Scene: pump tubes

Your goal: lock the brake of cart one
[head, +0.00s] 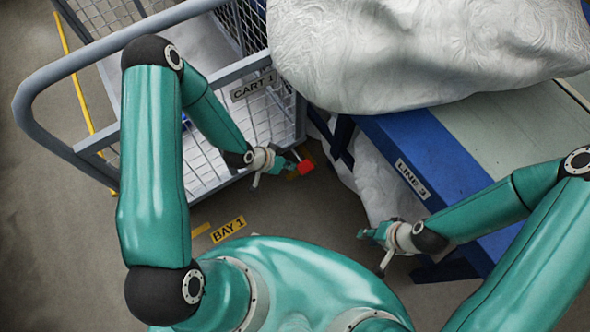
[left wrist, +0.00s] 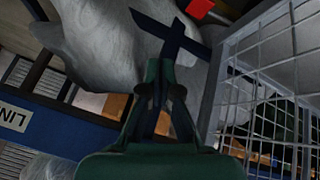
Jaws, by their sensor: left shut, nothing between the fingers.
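Cart one (head: 300,115) is a grey wire-mesh cart with a "CART 1" plate (head: 253,87), at the upper left of the head view. A small red brake pedal (head: 306,166) shows at the cart's lower right corner. A red part also shows at the top edge of the left wrist view (left wrist: 199,8). My left gripper (head: 288,168) is shut and empty, just left of the red pedal; I cannot tell whether they touch. It also shows in the left wrist view (left wrist: 164,75). My right gripper (head: 370,234) is low beside the blue table; its finger opening is unclear.
A "BAY 1" floor label (head: 228,229) lies in front of the cart. The blue-edged line table (head: 440,155) stands at the right, with a large pale wrapped bundle (head: 420,50) above it. Pale sheeting (head: 372,180) hangs beside the table.

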